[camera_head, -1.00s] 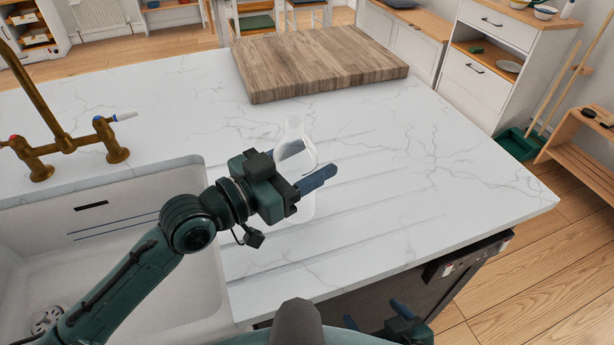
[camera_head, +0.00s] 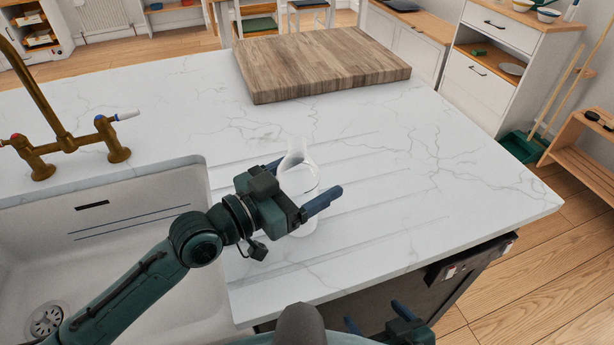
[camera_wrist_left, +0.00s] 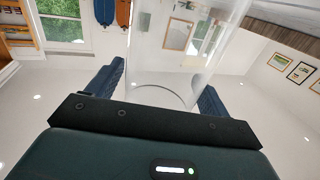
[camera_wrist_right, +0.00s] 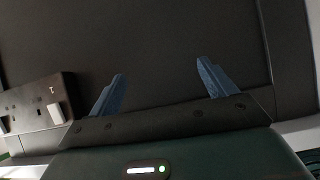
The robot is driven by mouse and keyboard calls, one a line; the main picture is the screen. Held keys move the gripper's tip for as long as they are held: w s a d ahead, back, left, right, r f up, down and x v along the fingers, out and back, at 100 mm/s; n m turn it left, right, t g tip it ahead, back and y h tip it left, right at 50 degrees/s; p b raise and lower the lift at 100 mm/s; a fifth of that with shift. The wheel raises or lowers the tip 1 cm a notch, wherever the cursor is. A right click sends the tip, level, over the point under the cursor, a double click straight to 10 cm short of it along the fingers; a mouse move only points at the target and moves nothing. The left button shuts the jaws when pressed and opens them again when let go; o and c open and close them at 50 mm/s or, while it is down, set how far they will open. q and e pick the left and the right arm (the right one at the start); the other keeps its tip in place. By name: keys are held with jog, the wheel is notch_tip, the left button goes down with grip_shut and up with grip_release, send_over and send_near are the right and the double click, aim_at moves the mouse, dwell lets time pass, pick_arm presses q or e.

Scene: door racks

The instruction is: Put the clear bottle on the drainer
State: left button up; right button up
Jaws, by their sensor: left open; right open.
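The clear bottle (camera_head: 299,176) stands upright on the grooved drainer (camera_head: 370,190) cut into the white marble worktop, right of the sink. My left gripper (camera_head: 303,182) is open, with its blue fingers on either side of the bottle's lower body. In the left wrist view the clear bottle (camera_wrist_left: 185,60) rises between the two fingers of the left gripper (camera_wrist_left: 160,88); I cannot tell whether they touch it. My right gripper (camera_head: 376,324) is low in front of the counter edge. The right wrist view shows the right gripper (camera_wrist_right: 160,88) open and empty, facing a dark panel.
A white sink (camera_head: 120,225) with a brass tap (camera_head: 65,140) lies to the left. A thick wooden board (camera_head: 320,62) lies at the back of the worktop. The worktop right of the bottle is clear. A dark appliance front (camera_head: 450,285) is below the counter edge.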

pick_arm(q)
jog(key=shift+r, duration=0.1)
jog(key=shift+a, duration=0.1)
jog(key=b+v, duration=0.2)
jog(key=v, duration=1)
jog(key=shift+r, duration=0.1)
